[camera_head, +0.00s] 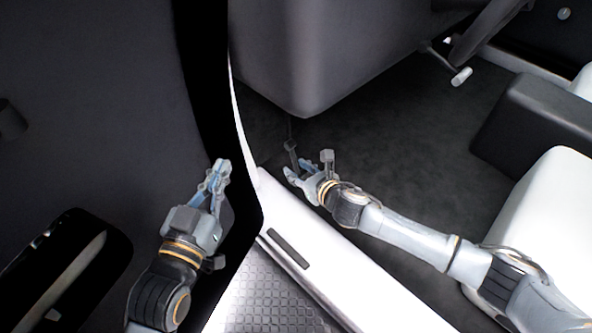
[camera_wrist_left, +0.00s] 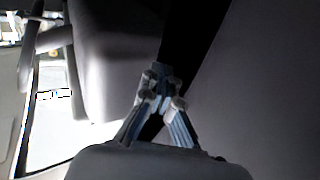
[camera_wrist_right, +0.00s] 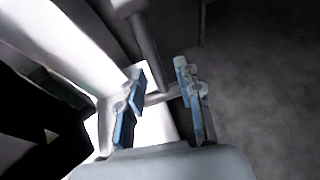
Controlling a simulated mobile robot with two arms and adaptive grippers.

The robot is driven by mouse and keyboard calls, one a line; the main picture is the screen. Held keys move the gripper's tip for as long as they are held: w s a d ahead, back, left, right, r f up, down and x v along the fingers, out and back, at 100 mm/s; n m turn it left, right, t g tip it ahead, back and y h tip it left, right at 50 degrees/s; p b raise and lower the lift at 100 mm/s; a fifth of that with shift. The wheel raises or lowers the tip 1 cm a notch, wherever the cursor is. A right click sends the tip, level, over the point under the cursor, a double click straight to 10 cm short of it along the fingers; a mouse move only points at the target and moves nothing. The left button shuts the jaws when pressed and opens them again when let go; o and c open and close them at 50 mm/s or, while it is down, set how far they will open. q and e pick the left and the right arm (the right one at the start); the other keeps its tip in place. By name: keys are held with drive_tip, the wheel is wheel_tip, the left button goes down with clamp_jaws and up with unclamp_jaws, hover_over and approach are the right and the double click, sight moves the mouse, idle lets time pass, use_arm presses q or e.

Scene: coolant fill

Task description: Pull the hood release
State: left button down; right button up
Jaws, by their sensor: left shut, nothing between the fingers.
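The hood release, a dark grey lever (camera_head: 290,147), hangs below the dashboard's lower edge in the footwell. In the right wrist view its grey shaft (camera_wrist_right: 146,38) comes down from the top to a crossbar that lies between my fingers. My right gripper (camera_head: 293,172) is at the lever's lower end in the head view. Its fingers (camera_wrist_right: 160,92) are apart, one on each side of the crossbar; I cannot tell whether they touch it. My left gripper (camera_head: 222,164) is shut and empty beside the open door; its tips meet in the left wrist view (camera_wrist_left: 160,75).
The dashboard underside (camera_head: 310,70) overhangs the footwell. The dark door panel (camera_head: 90,110) stands at the left. The white door sill (camera_head: 330,265) runs below my right arm. A white seat (camera_head: 545,220) is at the right, and a pedal (camera_head: 461,76) is further back. The carpet (camera_head: 410,130) is clear.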

use_arm(q)
drive_tip(key=shift+s+d+r+t+h, duration=0.15)
drive_tip(key=shift+r+t+h, duration=0.15)
drive_tip(key=shift+r+t, duration=0.8)
use_arm(e)
drive_tip(key=shift+w+a+f, duration=0.25)
drive_tip(key=shift+w+a, duration=0.1)
drive_tip(key=shift+w, duration=0.25)
use_arm(q)
drive_tip(key=shift+r+g, duration=0.15)
drive_tip(key=shift+g, duration=0.15)
use_arm(e)
drive_tip(key=shift+c, duration=0.4)
clamp_jaws()
